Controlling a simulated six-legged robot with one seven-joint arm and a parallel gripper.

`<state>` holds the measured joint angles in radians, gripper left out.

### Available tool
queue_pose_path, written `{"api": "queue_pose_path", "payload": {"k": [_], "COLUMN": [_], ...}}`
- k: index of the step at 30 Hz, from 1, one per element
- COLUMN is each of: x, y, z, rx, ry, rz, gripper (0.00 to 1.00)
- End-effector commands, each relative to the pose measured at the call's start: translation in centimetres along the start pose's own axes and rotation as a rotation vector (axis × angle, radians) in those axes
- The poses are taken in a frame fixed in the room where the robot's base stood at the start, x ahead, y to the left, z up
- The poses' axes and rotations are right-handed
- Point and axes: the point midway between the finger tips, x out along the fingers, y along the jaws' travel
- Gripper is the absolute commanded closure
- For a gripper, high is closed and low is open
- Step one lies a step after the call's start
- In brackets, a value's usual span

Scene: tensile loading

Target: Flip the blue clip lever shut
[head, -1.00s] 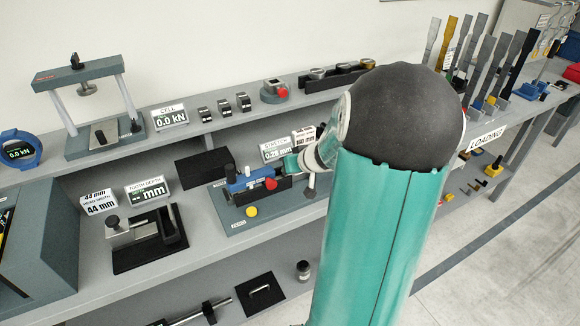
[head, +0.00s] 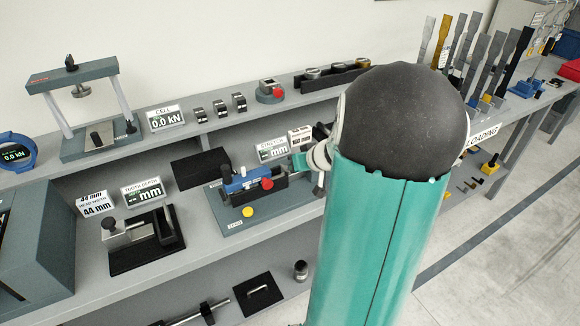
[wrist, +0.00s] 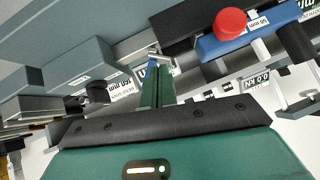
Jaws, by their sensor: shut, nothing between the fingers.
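The blue clip body (head: 243,181) sits on a grey-blue base plate (head: 232,227) on the bench, with a red knob (head: 267,184) at its right end and a dark upright post at its left. I cannot make out a separate lever. In the wrist view the blue body (wrist: 262,30) and red knob (wrist: 230,23) are at the upper right. My gripper (wrist: 158,66) is shut and empty, its tips left of and apart from the red knob in that picture.
The stretch display (head: 272,150) stands behind the clip. A black tooth-depth fixture (head: 148,243) is to the left. A shelf with a frame press (head: 83,105) and small clamps runs behind. Upright specimens stand at the right.

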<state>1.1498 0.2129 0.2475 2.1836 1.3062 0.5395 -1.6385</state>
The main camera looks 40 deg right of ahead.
Motion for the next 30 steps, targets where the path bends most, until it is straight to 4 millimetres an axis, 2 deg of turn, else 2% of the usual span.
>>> {"api": "queue_pose_path", "payload": {"k": [9, 15, 20, 30], "x": [-6.9, -10.1, -11.0, -11.0], "y": [-0.4, -0.5, -0.6, -0.5], "z": [-0.3, -0.3, -0.2, -0.2], "rx": [-0.007, -0.008, -0.007, -0.003], "ry": [0.006, 0.005, 0.003, 0.002], "rz": [-0.008, -0.011, -0.014, -0.018], "gripper": [1.0, 1.0, 1.0, 1.0]}}
